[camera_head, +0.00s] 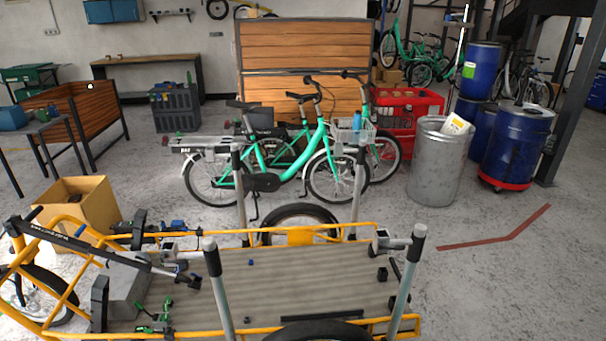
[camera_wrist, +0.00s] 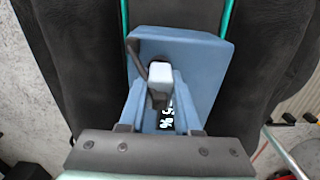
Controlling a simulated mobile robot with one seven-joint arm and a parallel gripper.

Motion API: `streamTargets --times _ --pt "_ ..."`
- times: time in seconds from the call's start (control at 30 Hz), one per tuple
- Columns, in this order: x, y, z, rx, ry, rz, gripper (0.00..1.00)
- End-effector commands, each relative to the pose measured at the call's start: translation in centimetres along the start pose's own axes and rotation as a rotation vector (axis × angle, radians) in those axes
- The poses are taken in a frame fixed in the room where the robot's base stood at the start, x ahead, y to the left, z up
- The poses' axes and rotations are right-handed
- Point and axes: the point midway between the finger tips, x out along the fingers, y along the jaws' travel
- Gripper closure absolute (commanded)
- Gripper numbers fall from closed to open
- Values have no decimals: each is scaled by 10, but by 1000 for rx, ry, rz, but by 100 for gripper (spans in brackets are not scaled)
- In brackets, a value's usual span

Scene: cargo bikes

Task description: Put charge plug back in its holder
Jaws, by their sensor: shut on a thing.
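In the wrist view, my gripper (camera_wrist: 159,92) shows as a dark bar with screws at the bottom and two fingers reaching up from it. The fingers are shut on a small white and dark piece, which I take to be the charge plug (camera_wrist: 159,74). A blue-grey plate or housing (camera_wrist: 195,50) lies right behind the plug. Whether the plug touches it or sits in it, I cannot tell. White characters on a dark patch show between the fingers. I cannot make out the plug's holder for certain, and I cannot pick out my gripper in the head view.
Large black shapes (camera_wrist: 270,70) flank the housing closely in the wrist view. In the head view, a yellow cargo bike (camera_head: 300,237) with a flat bed stands in front. Green bikes (camera_head: 285,165) stand behind it. A metal bin (camera_head: 437,165) and blue drums (camera_head: 515,145) are at right.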

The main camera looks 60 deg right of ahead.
Motion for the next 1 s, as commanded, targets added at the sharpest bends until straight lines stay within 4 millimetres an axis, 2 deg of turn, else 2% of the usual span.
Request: streamTargets --times 0.17,0.2,0.37,0.77,0.87,1.0 --pt "5 0 0 0 0 0 100" --pt "4 0 0 0 0 -1 63" --pt "4 0 0 0 0 0 34" --pt "-1 0 0 0 0 -1 33" --pt "-13 -1 0 0 -1 -3 33" --pt "-38 -1 0 0 -1 -4 33"
